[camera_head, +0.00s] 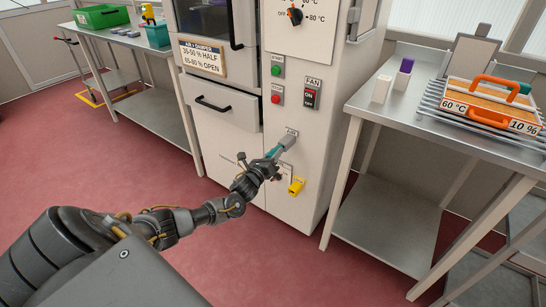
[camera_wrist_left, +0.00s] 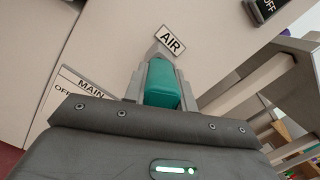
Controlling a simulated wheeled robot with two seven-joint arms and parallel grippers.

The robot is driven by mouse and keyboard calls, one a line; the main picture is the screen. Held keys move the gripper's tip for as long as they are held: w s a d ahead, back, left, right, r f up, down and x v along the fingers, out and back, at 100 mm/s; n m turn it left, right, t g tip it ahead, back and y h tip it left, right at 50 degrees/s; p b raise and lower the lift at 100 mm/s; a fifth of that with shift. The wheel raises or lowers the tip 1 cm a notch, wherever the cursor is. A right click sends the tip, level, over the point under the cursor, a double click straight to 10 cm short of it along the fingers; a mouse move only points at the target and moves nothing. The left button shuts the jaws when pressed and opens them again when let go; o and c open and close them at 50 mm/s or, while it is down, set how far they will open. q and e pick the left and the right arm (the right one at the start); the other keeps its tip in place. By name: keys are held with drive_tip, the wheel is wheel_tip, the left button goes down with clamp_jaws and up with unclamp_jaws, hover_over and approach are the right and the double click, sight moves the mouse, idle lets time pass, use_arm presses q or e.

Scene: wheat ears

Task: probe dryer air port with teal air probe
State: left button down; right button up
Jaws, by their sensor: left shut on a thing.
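My left gripper (camera_head: 262,167) is shut on the teal air probe (camera_head: 274,152), just in front of the lower part of the dryer's front panel (camera_head: 234,120). In the left wrist view the teal probe (camera_wrist_left: 162,84) sits between the two fingers, pointing at the panel just below the AIR label (camera_wrist_left: 171,41). The air port itself is hidden behind the probe and gripper, so I cannot tell whether the probe's tip is in it. A grey piece (camera_head: 287,141) shows at the probe's far end in the head view. My right gripper is not in view.
A yellow block-like fitting (camera_head: 296,187) sticks out of the panel low on the right. The fan switch (camera_head: 312,94) and green and red buttons are above. A steel table (camera_head: 366,101) with a tray stands at right, another bench (camera_head: 112,36) at left.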

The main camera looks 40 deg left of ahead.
use_arm(q)
drive_tip(key=shift+w, duration=0.25)
drive_tip(key=c, duration=1.1)
unclamp_jaws()
drive_tip(key=shift+o, duration=0.2)
drive_tip(key=s+f+p, duration=0.1)
drive_tip(key=s, duration=0.9)
drive_tip(key=shift+s+d, duration=0.35)
drive_tip(key=shift+d, duration=0.05)
